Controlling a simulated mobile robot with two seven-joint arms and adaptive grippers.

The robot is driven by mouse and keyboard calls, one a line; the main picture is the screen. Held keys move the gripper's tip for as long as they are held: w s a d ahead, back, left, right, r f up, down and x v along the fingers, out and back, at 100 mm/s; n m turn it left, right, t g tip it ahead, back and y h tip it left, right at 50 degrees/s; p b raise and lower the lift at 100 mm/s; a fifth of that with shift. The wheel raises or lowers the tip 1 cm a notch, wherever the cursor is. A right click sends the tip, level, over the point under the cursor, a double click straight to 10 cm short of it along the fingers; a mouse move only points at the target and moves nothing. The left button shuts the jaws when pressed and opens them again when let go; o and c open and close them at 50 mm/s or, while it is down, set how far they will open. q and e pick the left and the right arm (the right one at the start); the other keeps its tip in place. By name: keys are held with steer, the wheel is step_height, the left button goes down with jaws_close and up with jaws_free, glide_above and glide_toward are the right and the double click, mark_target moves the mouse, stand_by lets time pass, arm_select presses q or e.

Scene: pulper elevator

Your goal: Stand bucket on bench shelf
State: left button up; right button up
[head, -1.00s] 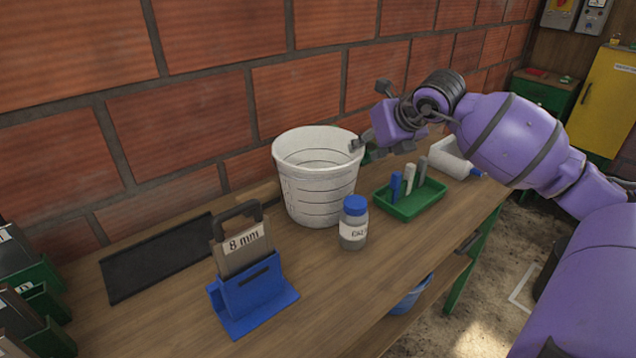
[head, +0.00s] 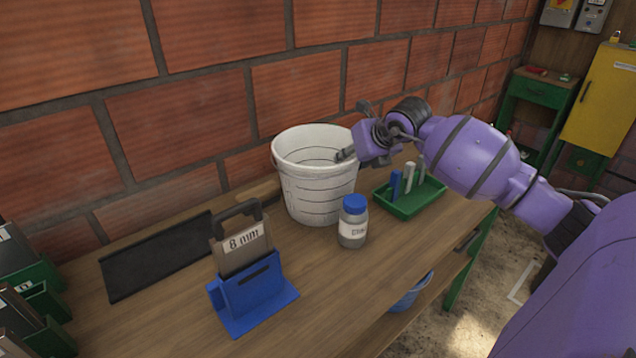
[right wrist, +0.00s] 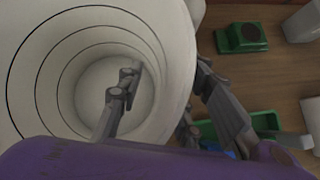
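A white ringed bucket (head: 318,190) stands upright on the wooden bench top, against the brick wall. My right gripper (head: 350,153) is at the bucket's right rim. In the right wrist view the right gripper (right wrist: 168,72) is open across the bucket wall (right wrist: 172,60), one finger inside the bucket and the other outside. I cannot tell whether either finger touches the wall. The bench's lower shelf (head: 432,292) shows partly under the front edge, with a blue bucket-like container (head: 410,294) on it. My left gripper is not in view.
A blue-capped jar (head: 353,222) stands close in front of the bucket. A green tray (head: 408,208) with upright pieces is to its right. A blue stand (head: 252,295) holding an "8 mm" plate and a black mat (head: 155,257) are to the left.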

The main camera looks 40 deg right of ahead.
jaws_close()
steer(key=shift+r, duration=0.15)
